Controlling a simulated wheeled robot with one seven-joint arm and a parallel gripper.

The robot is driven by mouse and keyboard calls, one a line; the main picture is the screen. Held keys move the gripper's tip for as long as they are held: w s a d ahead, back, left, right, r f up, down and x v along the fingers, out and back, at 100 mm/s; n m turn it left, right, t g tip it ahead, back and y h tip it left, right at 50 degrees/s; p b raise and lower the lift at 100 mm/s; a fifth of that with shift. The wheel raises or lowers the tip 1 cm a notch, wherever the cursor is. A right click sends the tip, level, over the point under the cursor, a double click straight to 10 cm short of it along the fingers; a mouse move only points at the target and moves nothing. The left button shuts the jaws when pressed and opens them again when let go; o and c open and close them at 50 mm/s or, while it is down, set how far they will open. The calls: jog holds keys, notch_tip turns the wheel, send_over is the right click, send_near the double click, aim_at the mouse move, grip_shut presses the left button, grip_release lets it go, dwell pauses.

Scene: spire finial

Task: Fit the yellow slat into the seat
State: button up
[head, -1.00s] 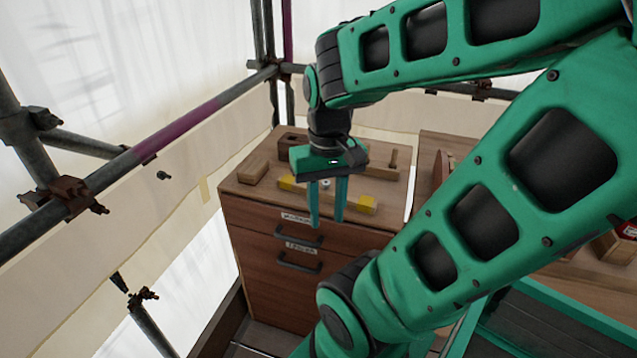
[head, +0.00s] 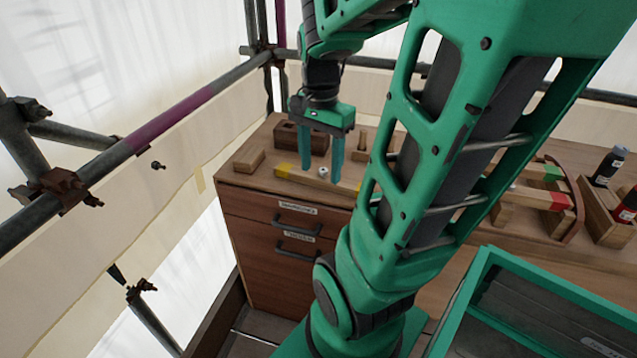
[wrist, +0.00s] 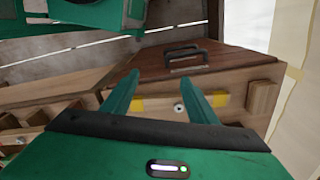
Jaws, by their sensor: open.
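The yellow slat (head: 312,178) is a pale wooden bar with yellow ends and a small white round piece near its middle. It lies on top of the drawer cabinet (head: 235,188), near the front edge. My gripper (head: 322,178) is open and points down, one finger on each side of the white piece in the picture. I see no grip on the slat, and cannot tell whether the fingers touch it. In the wrist view the slat (wrist: 160,105) runs across behind the open fingers of my gripper (wrist: 162,72). I cannot pick out the seat for certain.
At right, a curved wooden frame (head: 577,205) holds green- and red-marked pieces. Bottles (head: 607,167) stand beyond it. Scaffold poles (head: 150,142) are at left.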

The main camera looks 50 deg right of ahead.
jog(key=w+d+m, duration=0.4)
jog(key=d+m, duration=0.2)
jog(key=m, duration=0.9)
send_near(323, 170)
jog(key=shift+s+d, duration=0.25)
jog(key=shift+s, duration=0.1)
jog(key=shift+d+f, duration=0.1)
jog(key=shift+f, duration=0.2)
jog(key=shift+m, duration=0.3)
jog(key=shift+w+a+f, duration=0.1)
jog(key=shift+w+f, duration=0.05)
jog(key=shift+f, duration=2.4)
jog(key=shift+w+a+f, duration=0.1)
jog(key=shift+f, duration=2.45)
jog(key=c, duration=1.3)
